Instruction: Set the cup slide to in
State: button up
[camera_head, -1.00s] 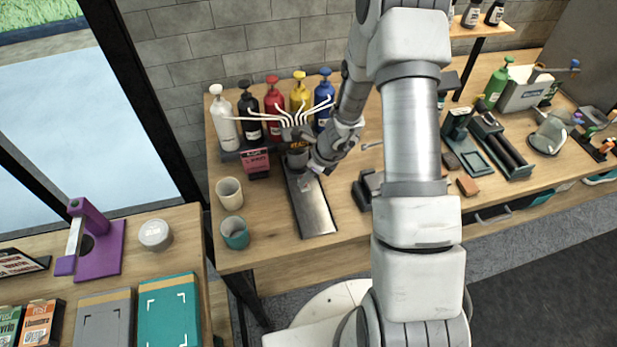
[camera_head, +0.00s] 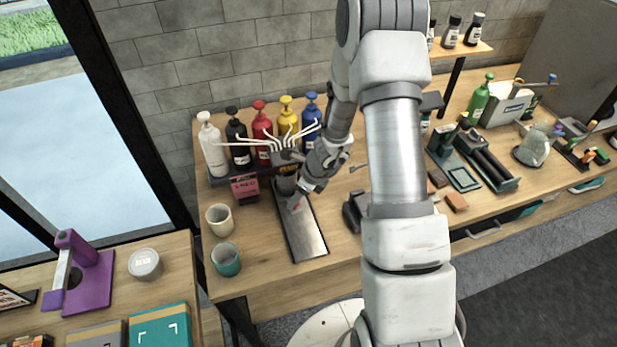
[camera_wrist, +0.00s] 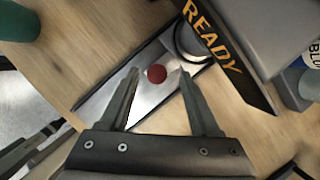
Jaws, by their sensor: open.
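The cup slide is a long metal plate (camera_head: 307,238) with dark edges, running out in front of the dispenser; its metal surface also shows in the wrist view (camera_wrist: 113,85). A red round knob (camera_wrist: 157,74) stands on the plate. A round grey cup-like part (camera_head: 286,185) is at the plate's inner end, partly under the dark READY sign (camera_wrist: 212,45) in the wrist view. My gripper (camera_wrist: 159,76) is open and points at the plate, with the knob between its fingertips in the picture. I cannot tell whether a finger touches it.
Several pump bottles, such as the red one (camera_head: 263,131), stand behind, with white tubes running forward. A pink box (camera_head: 245,187) is left of the slide. A cream cup (camera_head: 220,219) and a teal cup (camera_head: 226,259) stand at the left. A dark block (camera_head: 355,209) is at the right.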

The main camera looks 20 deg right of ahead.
jog(key=p+v, duration=0.3)
jog(key=v, duration=1.3)
jog(key=shift+s, duration=0.1)
